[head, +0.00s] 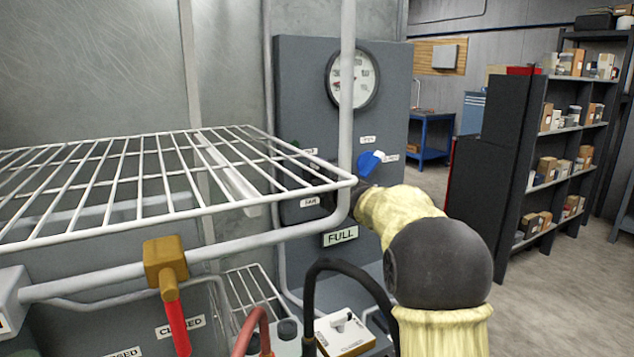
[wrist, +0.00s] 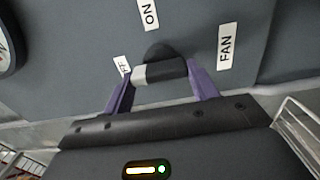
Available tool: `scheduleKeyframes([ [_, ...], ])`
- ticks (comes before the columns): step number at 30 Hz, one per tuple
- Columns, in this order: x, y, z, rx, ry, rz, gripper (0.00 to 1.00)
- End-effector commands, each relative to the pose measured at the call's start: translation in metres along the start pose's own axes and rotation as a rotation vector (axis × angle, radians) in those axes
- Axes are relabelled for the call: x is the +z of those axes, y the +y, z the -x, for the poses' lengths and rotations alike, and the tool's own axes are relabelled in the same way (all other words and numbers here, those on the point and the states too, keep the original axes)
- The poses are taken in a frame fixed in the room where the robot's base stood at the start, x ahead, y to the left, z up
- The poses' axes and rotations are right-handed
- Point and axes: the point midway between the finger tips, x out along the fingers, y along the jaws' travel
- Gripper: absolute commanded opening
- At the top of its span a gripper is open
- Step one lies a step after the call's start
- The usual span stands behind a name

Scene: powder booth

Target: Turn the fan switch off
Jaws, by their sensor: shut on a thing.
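The fan switch (wrist: 168,70) is a black knob with a pale end on the grey panel (wrist: 75,50), seen in the wrist view. My gripper (wrist: 161,73) has its two purple fingers shut on the switch, one on each side. The pale end lies at the left, close to a partly hidden label (wrist: 122,65) showing "FF". The ON label (wrist: 149,14) is above the switch and the FAN label (wrist: 226,46) is to its right. In the head view, the FAN label (head: 310,201) shows, but my arm and a post hide the switch and fingers.
In the head view, a wire rack (head: 120,185) and pale upright pipe (head: 347,80) stand in front of the panel. A blue knob (head: 370,162) and gauge (head: 352,78) sit above my arm. A red-handled valve (head: 166,262) and hoses are lower. Floor (head: 550,310) is clear at right.

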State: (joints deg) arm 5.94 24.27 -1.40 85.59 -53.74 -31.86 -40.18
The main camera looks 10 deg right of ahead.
Motion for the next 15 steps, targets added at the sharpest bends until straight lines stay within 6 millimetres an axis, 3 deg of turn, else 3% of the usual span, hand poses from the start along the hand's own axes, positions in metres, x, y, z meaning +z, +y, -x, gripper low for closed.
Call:
scheduleKeyframes([
  [13,0.0002,-0.0022,-0.0002,-0.004,0.000,0.018,0.35],
  [14,0.0002,-0.0022,-0.0002,-0.004,0.000,0.018,0.60],
  [15,0.0002,-0.0022,-0.0002,-0.004,0.000,0.017,0.68],
])
